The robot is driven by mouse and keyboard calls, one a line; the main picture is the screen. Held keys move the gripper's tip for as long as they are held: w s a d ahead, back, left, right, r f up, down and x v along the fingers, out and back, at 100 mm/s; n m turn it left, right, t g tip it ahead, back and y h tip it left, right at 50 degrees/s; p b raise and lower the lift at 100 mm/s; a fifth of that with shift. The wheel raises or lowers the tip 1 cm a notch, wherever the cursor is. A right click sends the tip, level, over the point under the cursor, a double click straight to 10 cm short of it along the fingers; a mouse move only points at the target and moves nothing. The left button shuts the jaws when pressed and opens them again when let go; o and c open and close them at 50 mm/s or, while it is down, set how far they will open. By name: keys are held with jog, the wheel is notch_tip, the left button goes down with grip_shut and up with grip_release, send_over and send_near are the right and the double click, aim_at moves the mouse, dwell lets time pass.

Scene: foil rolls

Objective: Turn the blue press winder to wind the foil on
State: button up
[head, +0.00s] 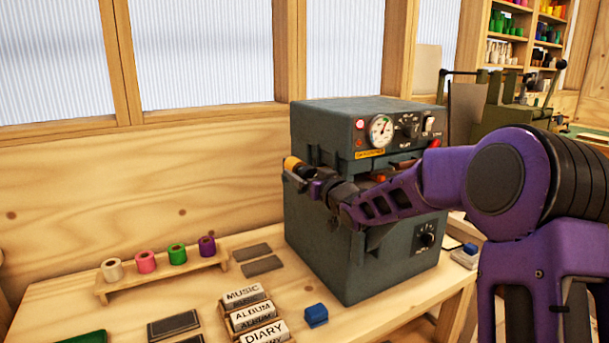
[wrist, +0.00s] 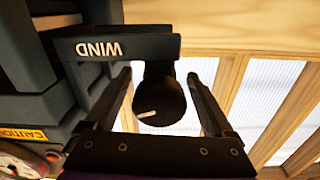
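The press (head: 318,235) is a dark blue-grey box with a gauge, standing on the bench. Its winder (wrist: 158,102) is a dark round knob with a white pointer mark, under a bracket (wrist: 125,47) lettered WIND in the wrist view. My gripper (wrist: 157,76) is open, with one finger on each side of the knob and gaps visible on both sides. In the head view my gripper (head: 312,188) is at the left front of the press. A gold-orange roll (head: 291,163) shows beside it; my gripper and arm hide the knob there.
A wooden rack (head: 165,281) holds several coloured foil rolls at left. Lettered blocks (head: 252,314), a blue block (head: 316,315) and dark plates (head: 262,266) lie on the bench before the press. A green machine (head: 502,106) stands behind at right.

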jog(key=c, duration=1.2)
jog(key=shift+c, duration=0.2)
jog(key=shift+m, duration=0.3)
